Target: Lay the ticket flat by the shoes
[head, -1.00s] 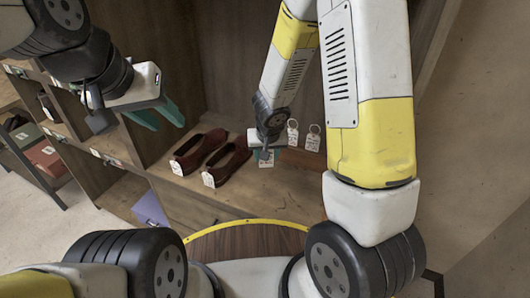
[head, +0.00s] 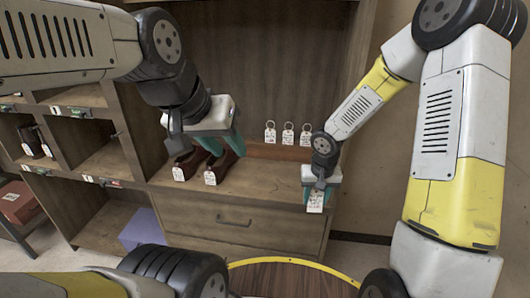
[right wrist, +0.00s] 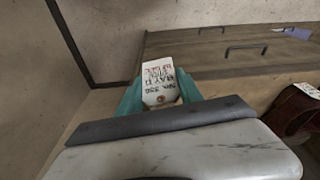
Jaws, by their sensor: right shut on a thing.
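The ticket, a white tag with printed lines, is between the teal fingers of my right gripper (head: 315,190). It hangs below the fingertips in the head view (head: 315,203), in front of the shelf's right end. In the right wrist view the ticket (right wrist: 158,80) shows upside-down writing and a small hole near the fingers. A pair of dark red shoes (head: 227,164) stands on the shelf, each with a white tag at its front. My left gripper (head: 215,145) is over the shoes, seems open and empty, and hides part of them.
Several-part wooden shelving (head: 285,180) has a drawer below the shoes. Three ringed white tags (head: 288,133) stand along the shelf's back. A purple box (head: 142,229) is in a lower cubby. The shelf right of the shoes is clear.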

